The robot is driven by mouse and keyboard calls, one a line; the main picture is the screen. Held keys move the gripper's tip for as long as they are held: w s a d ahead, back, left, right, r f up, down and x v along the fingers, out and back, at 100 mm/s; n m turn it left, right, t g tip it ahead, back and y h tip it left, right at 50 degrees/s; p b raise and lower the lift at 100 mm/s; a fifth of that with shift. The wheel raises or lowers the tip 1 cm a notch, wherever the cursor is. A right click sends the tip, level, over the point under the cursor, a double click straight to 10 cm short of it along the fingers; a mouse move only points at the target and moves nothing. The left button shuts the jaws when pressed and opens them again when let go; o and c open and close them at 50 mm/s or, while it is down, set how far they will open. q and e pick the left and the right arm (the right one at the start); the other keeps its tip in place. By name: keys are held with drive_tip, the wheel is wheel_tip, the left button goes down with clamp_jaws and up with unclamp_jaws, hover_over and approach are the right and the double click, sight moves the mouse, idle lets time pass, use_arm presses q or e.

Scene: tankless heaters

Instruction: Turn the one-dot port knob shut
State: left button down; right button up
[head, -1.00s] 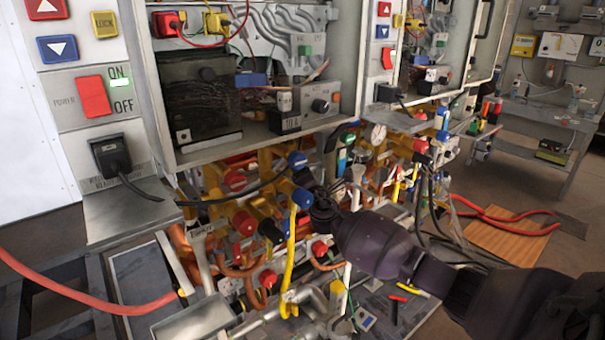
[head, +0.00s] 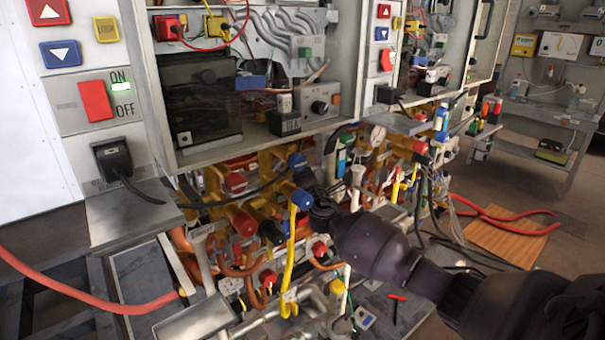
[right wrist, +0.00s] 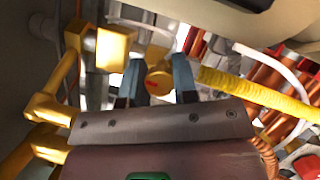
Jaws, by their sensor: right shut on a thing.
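Dot marks are too small to read, so I cannot tell which port this is. My left gripper is not in view.
The open cabinet (head: 245,145) overhangs the pipes.

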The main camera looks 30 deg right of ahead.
drive_tip(key=o, duration=0.9)
drive_tip(key=shift+o, duration=0.2)
drive_tip(key=shift+s, duration=0.1)
drive_tip(key=v, duration=1)
drive_tip(key=shift+s, duration=0.3)
drive_tip(key=shift+f, duration=0.1)
drive_tip(key=s+a+f+m+g+y, duration=0.1)
drive_tip(key=s+a+f+m+g, duration=0.1)
drive_tip(key=s+a+f+m, duration=0.2)
drive_tip(key=s+a+f+m+g+y, duration=0.2)
drive_tip(key=s+a+f+m, duration=0.3)
drive_tip(key=s+f, duration=0.8)
drive_tip(key=s+a+f+m+g+y, duration=0.2)
drive_tip(key=s+a+f+m+g, duration=0.1)
drive_tip(key=s+f+m, duration=0.5)
drive_tip(key=s+a+m, duration=0.1)
drive_tip(key=s+m, duration=0.1)
drive_tip(key=s, duration=0.2)
drive_tip(key=shift+a+f+g, duration=0.15)
drive_tip(key=shift+f+g, duration=0.15)
drive_tip(key=shift+f, duration=0.05)
